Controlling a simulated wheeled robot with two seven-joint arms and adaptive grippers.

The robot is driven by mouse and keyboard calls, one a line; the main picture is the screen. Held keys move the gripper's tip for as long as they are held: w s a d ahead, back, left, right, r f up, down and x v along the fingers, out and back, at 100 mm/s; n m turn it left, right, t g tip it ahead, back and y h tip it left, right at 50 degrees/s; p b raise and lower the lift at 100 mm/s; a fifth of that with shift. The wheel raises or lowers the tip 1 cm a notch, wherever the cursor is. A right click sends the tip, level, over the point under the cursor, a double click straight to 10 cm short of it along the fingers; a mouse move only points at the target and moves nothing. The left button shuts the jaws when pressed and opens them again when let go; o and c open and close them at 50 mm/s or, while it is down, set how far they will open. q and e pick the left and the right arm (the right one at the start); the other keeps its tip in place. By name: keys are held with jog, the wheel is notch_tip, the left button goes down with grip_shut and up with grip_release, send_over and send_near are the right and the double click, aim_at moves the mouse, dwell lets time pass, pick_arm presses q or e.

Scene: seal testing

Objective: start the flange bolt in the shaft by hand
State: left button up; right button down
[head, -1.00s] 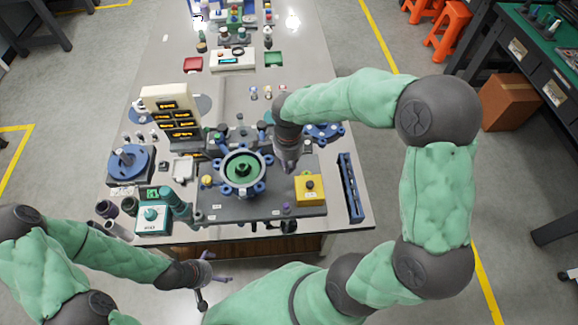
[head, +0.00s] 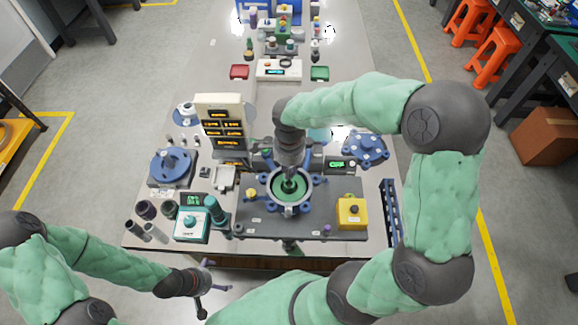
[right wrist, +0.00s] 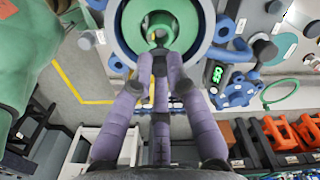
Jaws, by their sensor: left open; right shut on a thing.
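The green shaft (head: 289,187) stands in the middle of a grey ring with blue clamp arms (head: 313,203) on the dark fixture plate. My right gripper (head: 290,174) points down over the shaft, its fingertips at the shaft's centre. In the right wrist view, its purple fingers (right wrist: 160,58) close together just at the green shaft end (right wrist: 160,22). They are shut on the flange bolt, which is mostly hidden between them; I cannot tell how far it sits in the shaft. My left gripper (head: 205,283) is open and empty in front of the table edge.
A yellow box (head: 352,212) stands right of the ring, and a teal-and-white device (head: 191,223) stands left. A cream display panel (head: 220,120) rises behind left. A blue rack (head: 390,212) lies along the right table edge. Blue flanged parts (head: 172,167) stand at left.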

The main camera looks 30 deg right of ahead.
jog(key=shift+f, duration=0.65)
jog(key=n+p, duration=0.1)
jog(key=n, duration=0.1)
jog(key=r+n+p, duration=0.1)
jog(key=n+p, duration=0.1)
jog(key=shift+f+n, duration=0.15)
jog(key=shift+n, duration=0.45)
jog(key=n+p, duration=0.2)
jog(key=n, duration=0.4)
jog(key=shift+f+n, duration=0.1)
jog(key=shift+n, duration=0.3)
jog(key=shift+f, duration=0.2)
jog(key=shift+f+b, duration=0.7)
jog(key=shift+b, duration=0.1)
jog(key=shift+f+b, duration=1.05)
jog(key=shift+b, duration=0.1)
dwell(0.5)
jog(key=shift+s+f+m+b, duration=0.1)
jog(key=shift+s+m+b, duration=0.05)
jog(key=shift+m+b, duration=1.45)
